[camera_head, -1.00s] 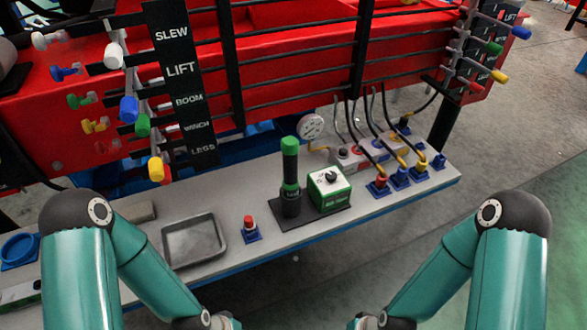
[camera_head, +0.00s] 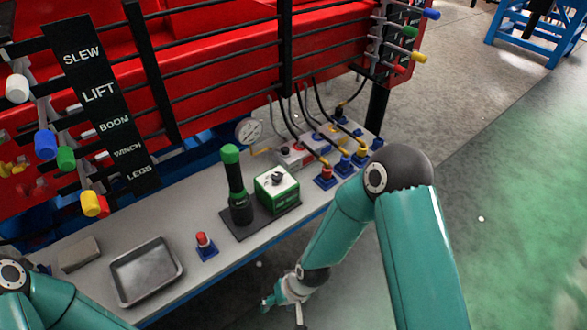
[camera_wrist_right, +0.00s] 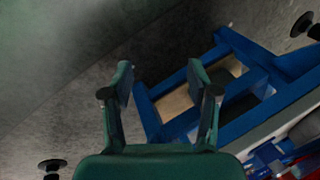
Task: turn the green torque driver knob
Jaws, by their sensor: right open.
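The torque driver (camera_head: 235,185) is a black upright tool with a green top and a green band low down. It stands on a dark plate (camera_head: 273,219) on the grey bench, beside a green box (camera_head: 278,192) with a white top and a black knob (camera_head: 278,178). My right gripper (camera_head: 272,302) hangs in front of the bench edge, below and apart from the driver. The right wrist view shows its two fingers (camera_wrist_right: 160,82) spread, with nothing between them. My left arm shows at the lower left, but its gripper is out of view.
A metal tray (camera_head: 147,272), a red button on a blue base (camera_head: 204,243) and a grey block (camera_head: 79,254) lie left on the bench. A gauge (camera_head: 248,131) and hoses with plugs stand behind and right. Colored levers hang above. A blue frame (camera_wrist_right: 222,90) shows in the wrist view.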

